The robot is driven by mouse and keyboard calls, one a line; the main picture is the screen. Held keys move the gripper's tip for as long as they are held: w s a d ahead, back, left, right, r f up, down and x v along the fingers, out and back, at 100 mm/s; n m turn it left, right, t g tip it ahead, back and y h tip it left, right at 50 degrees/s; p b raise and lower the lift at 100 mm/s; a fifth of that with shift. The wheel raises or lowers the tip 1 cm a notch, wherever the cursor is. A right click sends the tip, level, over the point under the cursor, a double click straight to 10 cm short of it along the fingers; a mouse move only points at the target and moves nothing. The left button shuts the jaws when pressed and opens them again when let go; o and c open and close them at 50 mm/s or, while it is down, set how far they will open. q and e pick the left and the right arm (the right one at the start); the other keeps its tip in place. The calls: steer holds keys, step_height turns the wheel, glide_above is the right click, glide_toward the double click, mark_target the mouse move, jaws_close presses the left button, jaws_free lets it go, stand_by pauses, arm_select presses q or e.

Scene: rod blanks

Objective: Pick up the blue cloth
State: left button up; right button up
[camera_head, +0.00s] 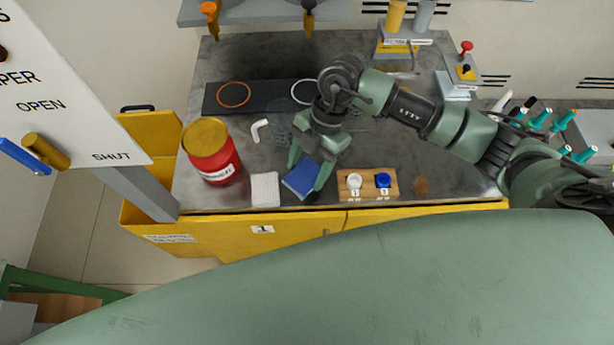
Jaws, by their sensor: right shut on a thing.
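The blue cloth (300,179) is a small flat square near the front edge of the grey bench top. My right gripper (308,178) is over it with its fingers pointing down, one on each side of the cloth. It is shut on the cloth. The gripper body hides part of the cloth's back edge. I cannot tell whether the cloth is lifted off the bench. My left gripper is not in view.
A white cloth (265,189) lies just left of the blue one. A red drum (212,158) with a yellow lid stands further left. A wooden block (347,194) with white and blue caps is to the right. A dark mat (268,94) with rings lies behind.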

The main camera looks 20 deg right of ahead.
mark_target(307, 172)
step_height(307, 172, up, 14)
steer(key=b, duration=0.1)
steer(key=shift+r, duration=0.2)
steer(key=o, duration=0.8)
steer(key=c, duration=0.5)
steer(key=shift+f+b, duration=0.1)
steer(key=shift+b, duration=0.2)
